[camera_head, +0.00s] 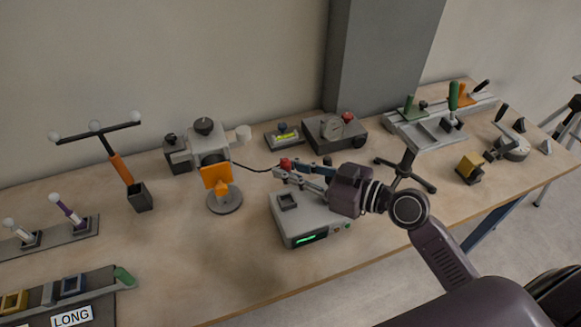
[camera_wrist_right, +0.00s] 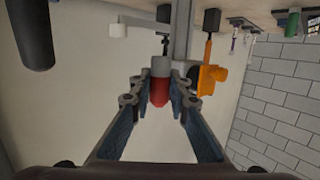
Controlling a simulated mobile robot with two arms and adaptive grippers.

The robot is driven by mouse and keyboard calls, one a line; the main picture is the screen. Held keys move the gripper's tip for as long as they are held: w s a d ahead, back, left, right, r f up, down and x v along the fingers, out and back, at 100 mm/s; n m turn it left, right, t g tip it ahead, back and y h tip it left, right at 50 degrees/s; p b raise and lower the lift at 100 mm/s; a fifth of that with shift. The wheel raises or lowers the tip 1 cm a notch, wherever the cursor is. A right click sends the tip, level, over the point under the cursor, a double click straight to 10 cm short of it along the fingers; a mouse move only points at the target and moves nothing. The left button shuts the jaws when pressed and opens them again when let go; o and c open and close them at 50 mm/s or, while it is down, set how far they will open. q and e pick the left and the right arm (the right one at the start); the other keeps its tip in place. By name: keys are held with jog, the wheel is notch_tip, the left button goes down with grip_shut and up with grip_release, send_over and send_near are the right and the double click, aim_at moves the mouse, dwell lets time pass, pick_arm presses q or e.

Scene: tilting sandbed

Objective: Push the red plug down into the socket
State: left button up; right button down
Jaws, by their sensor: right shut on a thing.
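The red plug (camera_head: 285,163) is between the fingertips of my right gripper (camera_head: 284,171), which is shut on it. In the wrist view the red plug (camera_wrist_right: 160,92) shows between the two fingers, with a grey end beyond it. A dark cable runs left from the plug in the head view. The socket (camera_head: 287,201) is a dark square fitting on top of a light grey box (camera_head: 316,225) with a green display. The plug appears above the box and apart from the socket; the exact height is unclear. My left gripper is not in view.
An orange plate on a round stand (camera_head: 217,181) is left of the box. A grey device with a knob (camera_head: 207,145) stands behind it. A dark tripod base (camera_head: 405,177) is to the right.

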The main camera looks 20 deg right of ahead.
aim_at(289, 196)
jog(key=shift+s+f+b, duration=0.2)
jog(key=shift+f+b, duration=0.4)
jog(key=shift+f, duration=0.2)
jog(key=shift+f+b, duration=0.4)
jog(key=shift+f, duration=0.2)
jog(key=shift+f+b, duration=0.9)
jog(key=shift+f, duration=0.3)
jog(key=shift+f+b, duration=0.45)
jog(key=shift+f, duration=0.4)
pick_arm(q)
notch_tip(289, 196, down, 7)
jog(key=b, duration=0.2)
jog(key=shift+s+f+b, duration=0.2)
jog(key=shift+b, duration=0.1)
pick_arm(e)
jog(key=shift+w+f, duration=0.1)
jog(key=shift+f, duration=1)
jog(key=c, duration=1.7)
grip_release()
jog(key=shift+c, duration=0.2)
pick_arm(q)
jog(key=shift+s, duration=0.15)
